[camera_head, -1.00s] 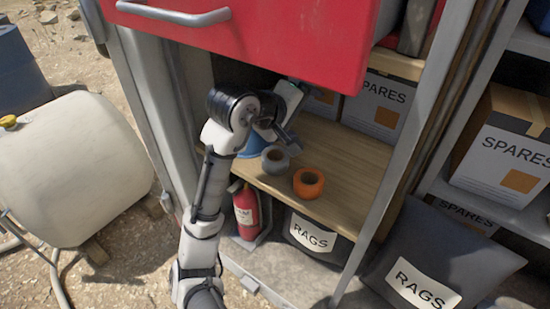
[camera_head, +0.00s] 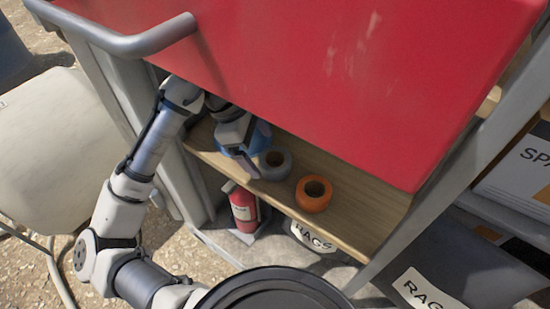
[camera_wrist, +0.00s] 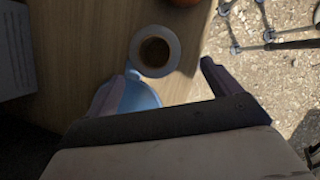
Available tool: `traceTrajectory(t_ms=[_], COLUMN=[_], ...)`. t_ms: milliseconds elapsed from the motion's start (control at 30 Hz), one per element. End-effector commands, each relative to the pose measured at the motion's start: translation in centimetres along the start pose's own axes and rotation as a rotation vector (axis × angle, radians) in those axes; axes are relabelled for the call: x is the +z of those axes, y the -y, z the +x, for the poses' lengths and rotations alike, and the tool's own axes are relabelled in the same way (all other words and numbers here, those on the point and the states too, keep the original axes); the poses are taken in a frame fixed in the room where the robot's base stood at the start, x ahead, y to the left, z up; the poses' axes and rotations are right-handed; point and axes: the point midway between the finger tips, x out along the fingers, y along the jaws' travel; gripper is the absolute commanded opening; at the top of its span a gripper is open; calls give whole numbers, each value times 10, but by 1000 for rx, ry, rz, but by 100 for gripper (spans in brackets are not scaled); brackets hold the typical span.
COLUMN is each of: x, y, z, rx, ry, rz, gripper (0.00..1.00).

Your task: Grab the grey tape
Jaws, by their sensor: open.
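The grey tape (camera_head: 275,165) lies flat on the wooden shelf, left of the orange tape roll (camera_head: 313,194). In the wrist view the grey tape (camera_wrist: 155,51) is ahead of my gripper (camera_wrist: 168,84), roughly in line with the gap between the two fingers and just beyond their tips. My gripper is open with nothing held. In the head view my gripper (camera_head: 247,160) is just left of the grey tape, and whether they touch is unclear. A blue object (camera_wrist: 140,95) lies below the left finger, partly hidden by my gripper.
A grey box (camera_wrist: 15,50) stands left in the wrist view.

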Motion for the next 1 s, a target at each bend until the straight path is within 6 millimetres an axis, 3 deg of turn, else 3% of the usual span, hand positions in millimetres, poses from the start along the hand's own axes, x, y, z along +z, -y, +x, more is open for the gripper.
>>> traceTrajectory(t_ms=[300,600,1000], x=[6,6,6], y=[-3,-3,-3], z=[42,47,47], rx=[1,2,3], ry=[2,0,0], rz=[1,3,2], gripper=[89,89,40])
